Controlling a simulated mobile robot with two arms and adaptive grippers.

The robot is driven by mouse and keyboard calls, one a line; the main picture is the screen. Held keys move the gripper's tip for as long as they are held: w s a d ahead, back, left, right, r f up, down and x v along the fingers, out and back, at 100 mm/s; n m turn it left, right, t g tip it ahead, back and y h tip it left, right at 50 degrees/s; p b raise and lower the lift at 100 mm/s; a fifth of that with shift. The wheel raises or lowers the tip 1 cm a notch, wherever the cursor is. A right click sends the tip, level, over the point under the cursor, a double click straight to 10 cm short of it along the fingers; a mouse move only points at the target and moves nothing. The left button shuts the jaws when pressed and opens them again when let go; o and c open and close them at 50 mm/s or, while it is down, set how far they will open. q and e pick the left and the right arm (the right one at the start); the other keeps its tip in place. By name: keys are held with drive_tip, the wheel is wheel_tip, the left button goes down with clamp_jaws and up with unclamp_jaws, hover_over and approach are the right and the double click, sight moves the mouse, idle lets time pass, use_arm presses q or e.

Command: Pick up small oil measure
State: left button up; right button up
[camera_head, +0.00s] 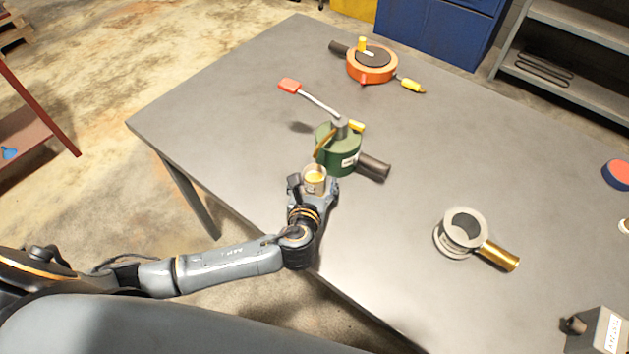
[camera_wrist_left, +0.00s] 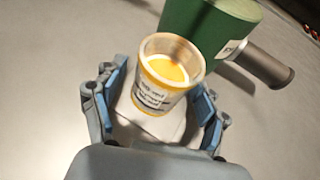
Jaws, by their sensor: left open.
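The small oil measure (camera_head: 314,178) is a little clear cup with yellow oil in it and printing on its side. In the left wrist view the oil measure (camera_wrist_left: 165,78) stands between the two fingers, with a gap visible at each side. My left gripper (camera_head: 314,187) is open around it at the near edge of the table; its blue-padded fingers (camera_wrist_left: 162,108) also show in the left wrist view. My right gripper is in neither view.
A green oil can (camera_head: 340,158) with a dark side tube stands right behind the cup. An orange round device (camera_head: 371,66) lies farther back on the grey table (camera_head: 230,110). A metal ring with a brass handle (camera_head: 462,232) is at right.

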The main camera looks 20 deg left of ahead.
use_arm(q)
drive_tip(key=c, duration=1.3)
drive_tip(key=shift+r, duration=0.15)
